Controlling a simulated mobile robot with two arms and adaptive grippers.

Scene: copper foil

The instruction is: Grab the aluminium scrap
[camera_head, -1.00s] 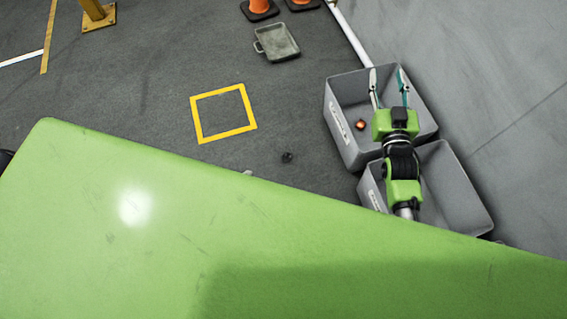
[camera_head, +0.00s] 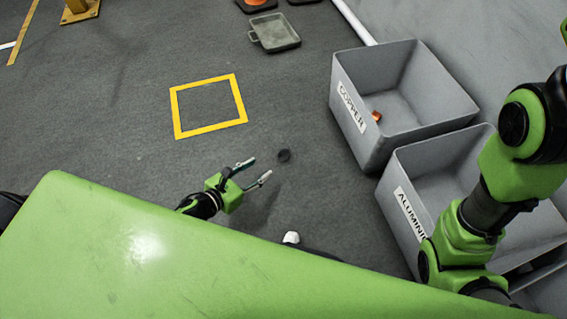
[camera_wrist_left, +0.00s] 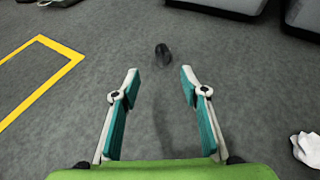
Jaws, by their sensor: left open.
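A small dark grey lump (camera_head: 284,155) lies on the floor right of the yellow square; it appears to be the scrap. It also shows in the left wrist view (camera_wrist_left: 162,53), ahead of the fingertips and roughly midway between them. My left gripper (camera_head: 261,167) is open and empty, low near the floor, just left of the lump and apart from it. Both fingers (camera_wrist_left: 159,76) show in the left wrist view. My right arm stands at the right of the head view; its gripper is out of frame.
A grey bin labelled COPPER (camera_head: 351,112) holds an orange piece (camera_head: 376,116). A grey bin labelled ALUMINIUM (camera_head: 411,215) stands in front of it. A white crumpled thing (camera_head: 291,237) lies on the floor. A yellow square (camera_head: 209,130) and a grey tray (camera_head: 275,33) lie farther back.

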